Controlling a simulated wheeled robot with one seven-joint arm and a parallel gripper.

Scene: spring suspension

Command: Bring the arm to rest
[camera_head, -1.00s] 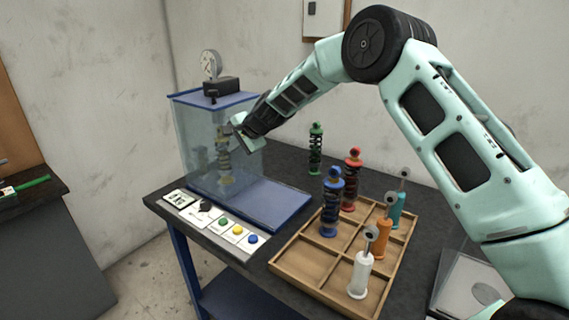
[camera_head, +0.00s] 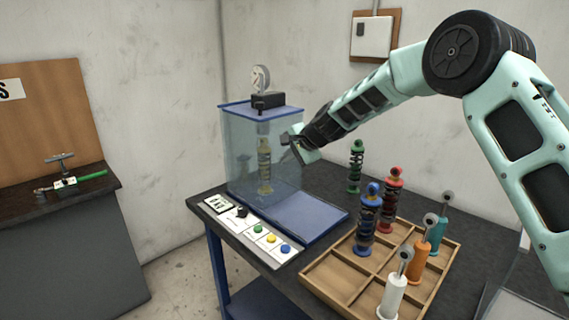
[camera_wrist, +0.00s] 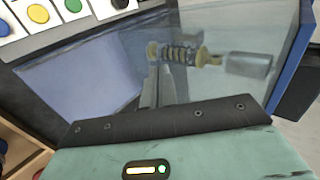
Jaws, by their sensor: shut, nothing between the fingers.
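My gripper (camera_head: 291,145) is at the end of my raised arm, beside the right side of the clear test case (camera_head: 238,165). In the wrist view my gripper fingers (camera_wrist: 154,88) look close together, with nothing held between them. A yellow spring shock (camera_head: 265,168) stands upright inside the case; it also shows in the wrist view (camera_wrist: 180,54) behind the clear panel. I cannot tell whether my fingertips touch the case.
A wooden tray (camera_head: 330,284) holds a blue shock (camera_head: 367,222), a red shock (camera_head: 391,200) and several dampers. A green shock (camera_head: 355,167) stands behind it. Coloured buttons (camera_head: 271,239) line the table's front left. A side bench (camera_head: 75,185) stands at left.

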